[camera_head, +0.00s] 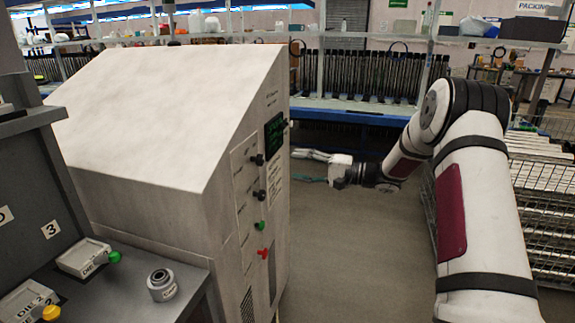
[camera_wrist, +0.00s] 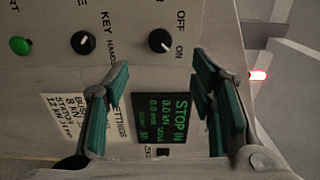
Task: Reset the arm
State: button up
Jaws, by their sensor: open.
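My gripper (camera_head: 295,166) is open and empty beside the front panel of the large pale machine cabinet (camera_head: 160,110). My arm reaches in from the right, with the fingers pointing left toward the panel. In the wrist view my gripper (camera_wrist: 161,64) shows two teal-padded fingers spread wide in front of the panel. The green-lettered display screen (camera_wrist: 168,118) shows between them; it also shows in the head view (camera_head: 275,137). Beyond the fingertips are an OFF/ON knob (camera_wrist: 160,40), a key knob (camera_wrist: 83,42) and a green button (camera_wrist: 19,45). I cannot tell whether the fingers touch the panel.
The panel also bears a red control (camera_head: 263,253). A grey stand (camera_head: 40,165) with labelled dies is at the left. A wire cage (camera_head: 545,180) is behind my arm at the right, and a blue-edged bench (camera_head: 360,116) crosses the back. The floor (camera_head: 345,260) between is clear.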

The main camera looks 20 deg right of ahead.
jog(key=shift+s+d, duration=0.2)
jog(key=shift+d, duration=0.15)
